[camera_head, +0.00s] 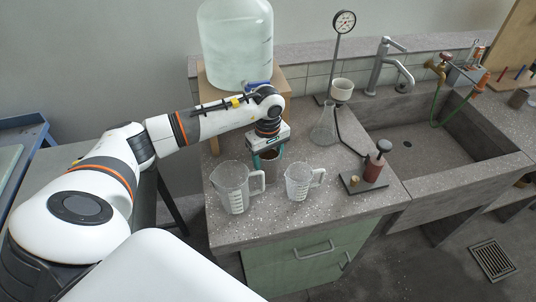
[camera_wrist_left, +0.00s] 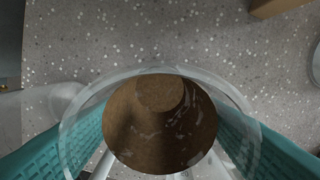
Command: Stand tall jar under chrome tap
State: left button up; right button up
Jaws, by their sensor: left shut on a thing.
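My left gripper (camera_head: 266,157) is low over the bench, behind the two measuring jugs. It is shut on a clear round vessel with brown inside or on top, apparently the tall jar (camera_head: 271,168). In the left wrist view the jar (camera_wrist_left: 160,125) sits between the teal fingers of the left gripper (camera_wrist_left: 165,140), its clear rim around a brown disc. Its lower part is hidden by the jugs in the head view. I cannot tell whether it touches the bench. The chrome tap (camera_head: 379,68) stands behind the sink (camera_head: 475,160), right of the jar. My right gripper is out of view.
Measuring jugs (camera_head: 233,190) and (camera_head: 299,184) stand in front of the jar. A conical flask (camera_head: 325,126), gauge stand (camera_head: 337,55), white cup (camera_head: 342,90) and red-brown bottle (camera_head: 374,168) stand between jar and sink. A large clear tank (camera_head: 236,40) is behind. A green hose (camera_head: 437,110) hangs right.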

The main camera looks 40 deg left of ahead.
pick_arm(q)
jog(key=shift+f+b, duration=0.2)
jog(key=shift+b, duration=0.1)
jog(key=o, duration=1.1)
